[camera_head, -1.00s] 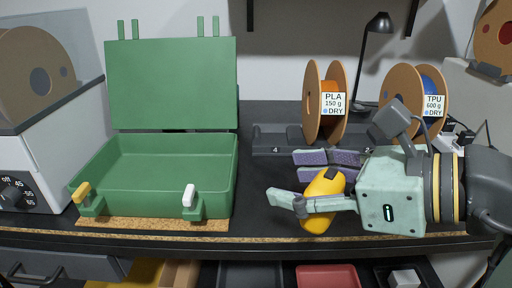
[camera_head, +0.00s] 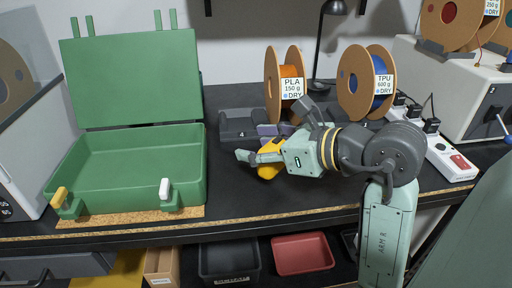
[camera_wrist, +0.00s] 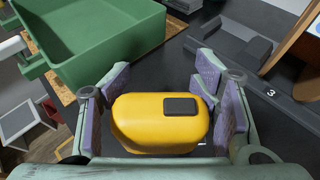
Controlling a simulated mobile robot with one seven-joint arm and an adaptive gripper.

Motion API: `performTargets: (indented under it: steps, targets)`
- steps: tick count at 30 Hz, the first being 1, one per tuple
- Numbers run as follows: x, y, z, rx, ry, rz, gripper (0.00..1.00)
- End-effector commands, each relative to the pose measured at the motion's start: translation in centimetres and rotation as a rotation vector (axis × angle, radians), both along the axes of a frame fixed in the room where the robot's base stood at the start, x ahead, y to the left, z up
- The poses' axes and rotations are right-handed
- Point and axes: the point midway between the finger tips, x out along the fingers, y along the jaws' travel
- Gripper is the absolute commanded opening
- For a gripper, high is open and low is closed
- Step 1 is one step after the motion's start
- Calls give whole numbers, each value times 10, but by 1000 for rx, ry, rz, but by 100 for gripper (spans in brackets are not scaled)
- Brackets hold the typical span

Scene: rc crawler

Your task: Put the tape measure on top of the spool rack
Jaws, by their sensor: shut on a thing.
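The yellow tape measure (camera_head: 269,171) with a dark button is held between the purple-padded fingers of my gripper (camera_head: 262,145). In the wrist view, the tape measure (camera_wrist: 150,130) sits between the pads, above the black bench top. The spool rack (camera_head: 237,128) is a low dark grey stand at the back of the bench. It carries a PLA spool (camera_head: 271,88) and a TPU spool (camera_head: 346,88), and its left slot is empty. My gripper is in front of the rack and partly hides it. The rack (camera_wrist: 235,45) also shows at the upper right of the wrist view.
An open green case (camera_head: 130,190) stands on a cork mat to the left, its lid up. A black lamp (camera_head: 318,50) stands behind the spools. A power strip (camera_head: 450,158) and a white box (camera_head: 440,80) with spools are at the right. Bench between case and gripper is clear.

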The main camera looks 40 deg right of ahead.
Motion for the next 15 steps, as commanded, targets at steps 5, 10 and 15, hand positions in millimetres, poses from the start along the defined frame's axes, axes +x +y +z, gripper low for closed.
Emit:
performTargets:
  steps: [5,10,15]
  targets:
    - [11,-4,-3,0,0,0,22]
    - [10,-4,-20,4,-1,-2,22]
    - [10,-3,-35,1,-1,0,22]
